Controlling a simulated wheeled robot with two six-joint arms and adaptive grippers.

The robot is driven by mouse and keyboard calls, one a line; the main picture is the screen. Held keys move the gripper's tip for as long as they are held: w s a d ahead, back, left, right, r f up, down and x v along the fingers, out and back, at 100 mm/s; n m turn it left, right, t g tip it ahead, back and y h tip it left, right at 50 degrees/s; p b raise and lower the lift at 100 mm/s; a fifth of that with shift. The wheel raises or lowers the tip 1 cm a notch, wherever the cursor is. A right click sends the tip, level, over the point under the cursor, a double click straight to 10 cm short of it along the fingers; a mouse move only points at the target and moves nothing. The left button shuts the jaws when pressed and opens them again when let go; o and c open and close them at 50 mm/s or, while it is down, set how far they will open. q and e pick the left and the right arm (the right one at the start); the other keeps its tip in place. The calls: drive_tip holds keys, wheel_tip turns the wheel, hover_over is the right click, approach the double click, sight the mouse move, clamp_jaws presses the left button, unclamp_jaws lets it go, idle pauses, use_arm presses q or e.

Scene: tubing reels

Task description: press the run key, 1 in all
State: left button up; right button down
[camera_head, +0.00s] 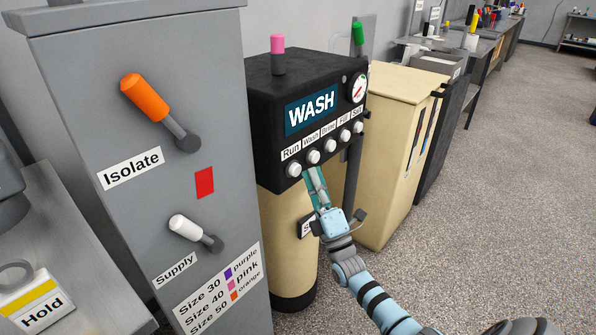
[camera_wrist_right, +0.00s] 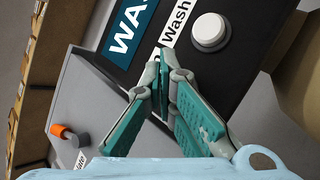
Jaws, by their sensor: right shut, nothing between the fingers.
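The run key (camera_head: 294,170) is the leftmost white round button in the row on the black panel, under the label Run. My right gripper (camera_head: 312,170) is shut and empty, its fingertips just right of the run key and below the Wash key (camera_head: 314,157). I cannot tell whether they touch the panel. In the wrist view the shut right gripper (camera_wrist_right: 161,66) is in front of the panel, with the Wash key (camera_wrist_right: 210,32) clear beyond it. The run key is not visible there. My left gripper is not in view.
The black-topped machine (camera_head: 262,125) shows WASH on its display (camera_head: 312,108). A grey cabinet (camera_head: 80,100) with orange and white levers stands close on the left. A beige cabinet (camera_head: 390,140) stands right; the floor beyond is clear.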

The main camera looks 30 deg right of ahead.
drive_tip(key=shift+w+a, duration=0.15)
drive_tip(key=shift+w, duration=0.25)
drive_tip(key=shift+w+a+b, duration=0.1)
drive_tip(key=shift+w+b, duration=0.25)
drive_tip(key=shift+w, duration=0.05)
idle(0.5)
drive_tip(key=shift+w+r, duration=0.1)
drive_tip(key=shift+w, duration=0.05)
idle(0.6)
drive_tip(key=shift+s+p, duration=0.6)
drive_tip(key=shift+s, duration=0.25)
